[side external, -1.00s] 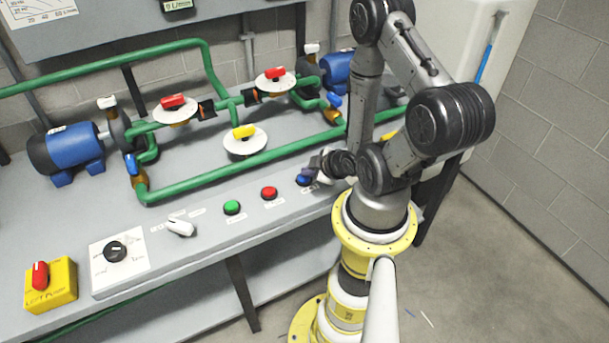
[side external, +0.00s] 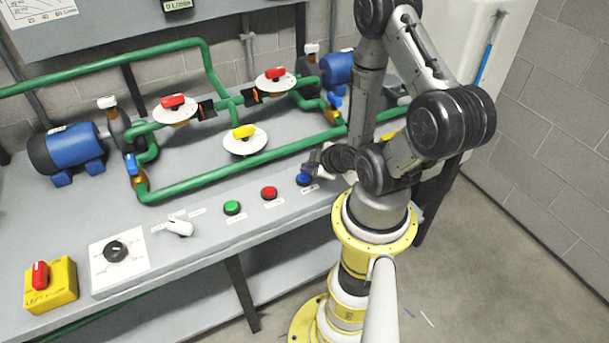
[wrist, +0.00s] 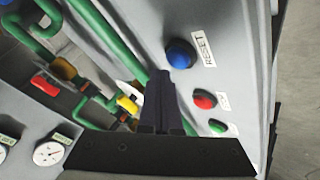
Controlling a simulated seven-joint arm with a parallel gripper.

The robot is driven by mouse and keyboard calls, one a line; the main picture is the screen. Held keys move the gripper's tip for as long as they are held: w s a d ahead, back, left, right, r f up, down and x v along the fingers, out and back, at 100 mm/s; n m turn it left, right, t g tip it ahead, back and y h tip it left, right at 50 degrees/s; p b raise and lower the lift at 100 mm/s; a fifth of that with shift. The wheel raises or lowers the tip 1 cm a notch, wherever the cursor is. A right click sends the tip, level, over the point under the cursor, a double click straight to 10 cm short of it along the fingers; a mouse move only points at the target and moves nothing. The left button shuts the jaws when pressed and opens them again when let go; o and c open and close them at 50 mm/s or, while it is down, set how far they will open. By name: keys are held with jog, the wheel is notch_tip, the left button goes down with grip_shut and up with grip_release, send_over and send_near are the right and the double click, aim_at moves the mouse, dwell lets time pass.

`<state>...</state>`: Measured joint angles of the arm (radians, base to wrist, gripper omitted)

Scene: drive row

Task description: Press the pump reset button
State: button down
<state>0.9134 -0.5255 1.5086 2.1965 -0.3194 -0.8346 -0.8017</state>
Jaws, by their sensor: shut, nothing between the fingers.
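The reset button is a blue dome (wrist: 181,53) with a RESET label (wrist: 203,48) beside it in the wrist view. It also shows in the side view as a blue button (side external: 303,179) at the right end of the panel's button row. My gripper (wrist: 160,76) is shut and empty. Its dark fingertips appear just below the blue button in the wrist view; a gap to the button seems to show. In the side view my gripper (side external: 313,163) is beside the blue button, partly hidden by my wrist.
A red button (side external: 269,193) and a green button (side external: 232,207) sit left of the blue one. A white selector (side external: 179,227), black knob (side external: 115,251) and yellow box with a red switch (side external: 50,285) lie further left. Green pipes (side external: 215,179) run behind the panel.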

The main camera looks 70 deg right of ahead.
aim_at(305, 179)
jog(key=shift+r, duration=2.65)
jog(key=shift+w+a, duration=0.3)
jog(key=w+a+r+n+t+y, duration=0.15)
jog(key=w+a+r, duration=0.3)
jog(key=r, duration=0.55)
jog(key=w+a+r+n+t+y, duration=0.1)
jog(key=w+a+r+n+t, duration=0.15)
jog(key=w+r, duration=0.5)
jog(key=s+a+r+m+g+y, duration=0.2)
jog(key=s+a+r+m, duration=0.1)
jog(key=s+a+r, duration=0.5)
jog(key=s+f+m+g, duration=0.3)
jog(key=s+g, duration=0.1)
jog(key=s, duration=0.3)
jog(key=shift+a, duration=0.3)
